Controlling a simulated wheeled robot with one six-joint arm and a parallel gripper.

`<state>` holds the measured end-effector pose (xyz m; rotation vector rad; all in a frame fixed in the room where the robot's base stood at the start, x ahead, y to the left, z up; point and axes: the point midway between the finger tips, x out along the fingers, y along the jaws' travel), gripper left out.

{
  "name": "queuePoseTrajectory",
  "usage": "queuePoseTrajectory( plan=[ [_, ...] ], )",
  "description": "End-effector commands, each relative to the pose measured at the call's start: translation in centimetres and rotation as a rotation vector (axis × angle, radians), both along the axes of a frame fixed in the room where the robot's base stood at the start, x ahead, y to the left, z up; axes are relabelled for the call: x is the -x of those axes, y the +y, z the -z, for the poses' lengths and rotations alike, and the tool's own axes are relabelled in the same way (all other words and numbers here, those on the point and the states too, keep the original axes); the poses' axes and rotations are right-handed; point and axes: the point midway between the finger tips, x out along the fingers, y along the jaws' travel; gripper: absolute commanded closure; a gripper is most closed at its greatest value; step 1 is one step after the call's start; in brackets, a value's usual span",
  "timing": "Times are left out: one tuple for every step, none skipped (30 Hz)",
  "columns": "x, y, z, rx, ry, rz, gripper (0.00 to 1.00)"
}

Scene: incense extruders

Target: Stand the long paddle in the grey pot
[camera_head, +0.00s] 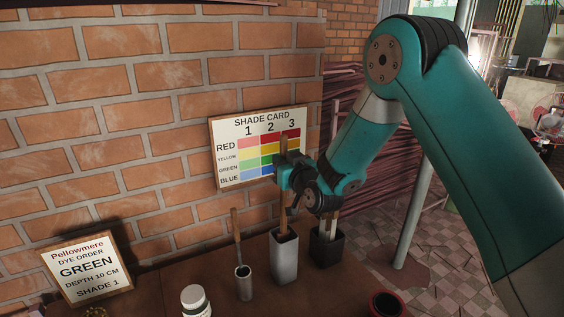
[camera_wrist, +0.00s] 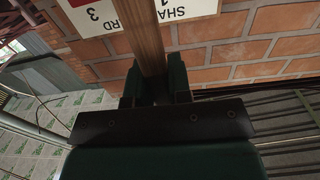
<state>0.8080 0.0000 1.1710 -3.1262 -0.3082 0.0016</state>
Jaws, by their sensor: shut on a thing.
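My gripper (camera_head: 287,172) is shut on the long wooden paddle (camera_head: 284,212), which stands about upright. The paddle's top shows above my gripper, in front of the shade card. Its lower end runs into the mouth of the light grey square pot (camera_head: 284,262); how deep it goes is hidden. In the wrist view the paddle (camera_wrist: 143,35) passes between the two dark green fingers of my gripper (camera_wrist: 156,88). A dark square pot (camera_head: 327,251) stands just right of the grey pot and holds pale sticks. A narrow grey metal cylinder (camera_head: 243,284) with a wooden-handled tool stands to the left.
A white-lidded jar (camera_head: 195,301) and a red-rimmed dark pot (camera_head: 387,304) stand near the front. The shade card (camera_head: 259,146) is on the brick wall behind my gripper. A dye order sign (camera_head: 88,268) reads green, depth 10 cm, shade 1. A grey post (camera_head: 412,215) stands right.

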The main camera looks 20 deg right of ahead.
Motion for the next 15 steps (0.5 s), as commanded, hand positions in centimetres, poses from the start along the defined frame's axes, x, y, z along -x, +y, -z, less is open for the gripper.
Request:
queuePoseTrajectory(
  plan=[
    [-0.01, 0.00, -0.06, 0.000, -0.001, 0.000, 1.00],
    [-0.01, 0.00, -0.05, 0.000, -0.001, 0.000, 0.77],
    [-0.01, -0.01, -0.05, 0.000, -0.001, 0.000, 0.68],
    [-0.01, -0.01, -0.05, 0.000, -0.001, 0.000, 0.61],
    [-0.01, -0.01, -0.05, 0.000, -0.001, 0.000, 0.54],
    [-0.01, -0.01, -0.05, 0.000, -0.001, 0.000, 0.52],
    [-0.01, -0.01, -0.04, 0.000, -0.001, 0.000, 0.52],
    [-0.01, -0.01, -0.04, 0.000, -0.001, 0.000, 0.52],
    [-0.01, -0.01, -0.04, 0.000, -0.001, 0.000, 0.52],
    [-0.01, -0.01, -0.03, 0.000, -0.001, 0.000, 0.52],
    [-0.01, -0.01, -0.03, 0.000, -0.001, 0.000, 0.52],
    [0.01, -0.01, 0.01, 0.000, 0.000, 0.000, 0.52],
    [0.03, -0.02, 0.03, 0.000, 0.000, 0.000, 0.52],
    [0.09, -0.04, 0.06, 0.000, 0.000, 0.000, 0.52],
    [0.26, -0.08, 0.12, 0.001, 0.000, 0.000, 0.52]
  ],
)
